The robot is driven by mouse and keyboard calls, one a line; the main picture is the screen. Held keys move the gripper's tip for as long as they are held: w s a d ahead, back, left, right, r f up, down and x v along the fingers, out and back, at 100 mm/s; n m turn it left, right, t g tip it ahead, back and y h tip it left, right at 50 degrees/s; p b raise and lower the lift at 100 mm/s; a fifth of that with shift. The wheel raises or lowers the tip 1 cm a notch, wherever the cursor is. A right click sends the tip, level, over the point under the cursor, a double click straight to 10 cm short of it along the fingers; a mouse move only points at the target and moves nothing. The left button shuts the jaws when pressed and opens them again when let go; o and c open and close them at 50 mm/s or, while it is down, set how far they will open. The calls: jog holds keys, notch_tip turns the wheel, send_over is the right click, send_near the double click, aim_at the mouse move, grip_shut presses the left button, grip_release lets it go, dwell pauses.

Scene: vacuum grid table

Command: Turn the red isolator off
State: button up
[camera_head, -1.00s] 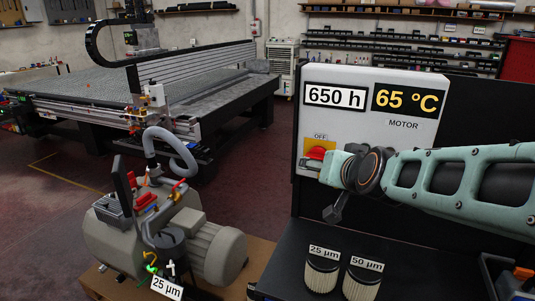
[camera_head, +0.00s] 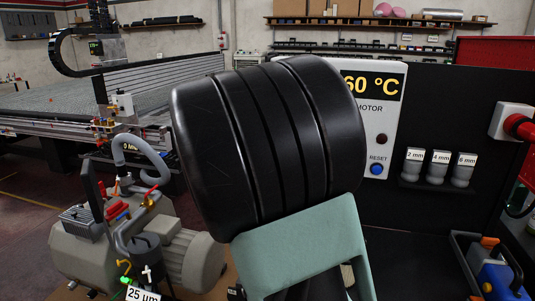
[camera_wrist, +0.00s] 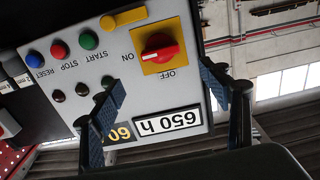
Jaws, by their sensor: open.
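The red isolator (camera_wrist: 160,50) is a rotary knob on a yellow plate (camera_wrist: 150,66), on the grey control panel (camera_wrist: 182,95). In the wrist view the panel appears upside down. The knob's bar lies roughly sideways, one end near the word ON; OFF is printed at the plate's lower edge. My gripper (camera_wrist: 163,95) is open and empty, its blue-padded fingers apart in front of the panel, on the display side of the knob. I see no contact with the knob. In the head view my arm hides the isolator and gripper.
Start, stop and reset buttons and a yellow part sit beside the isolator. The panel (camera_head: 380,120) reads 60 °C. A red emergency knob (camera_head: 518,126) and several labelled nozzles (camera_head: 438,166) are to the right.

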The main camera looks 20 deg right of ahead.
jog(key=x, duration=1)
jog(key=shift+w, duration=0.25)
jog(key=shift+d, duration=0.15)
jog(key=c, duration=1.2)
